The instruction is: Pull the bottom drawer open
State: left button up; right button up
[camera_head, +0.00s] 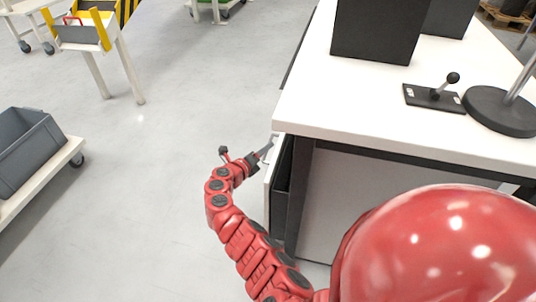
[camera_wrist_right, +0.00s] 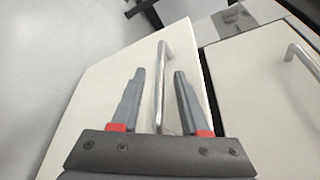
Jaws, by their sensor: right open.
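The white cabinet under the worktop has a drawer front (camera_head: 270,192) that stands out from the body, with a dark gap behind it. In the right wrist view this pale drawer front (camera_wrist_right: 115,85) fills the middle and carries a metal bar handle (camera_wrist_right: 161,75). My right gripper (camera_head: 266,150) is at this front, near its upper part. In the wrist view my right gripper (camera_wrist_right: 159,77) is open, with one finger on each side of the handle, and both fingers look clear of it. I cannot tell which drawer level this is. My left gripper is out of view.
A second pale front (camera_wrist_right: 265,95) with its own bar handle (camera_wrist_right: 303,60) lies to the right in the wrist view. The white worktop (camera_head: 340,110) overhangs above and holds black boxes (camera_head: 375,28) and a lever (camera_head: 436,94). A grey crate (camera_head: 28,150) sits on a cart at left. The floor between is clear.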

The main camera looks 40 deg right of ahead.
jog(key=shift+w+d+f, duration=0.15)
jog(key=shift+d+f, duration=0.2)
jog(key=shift+d, duration=0.3)
jog(key=shift+w+d+r+b, duration=0.15)
jog(key=shift+w+d+b, duration=0.1)
jog(key=shift+d+b, duration=0.15)
grip_shut()
dwell(0.7)
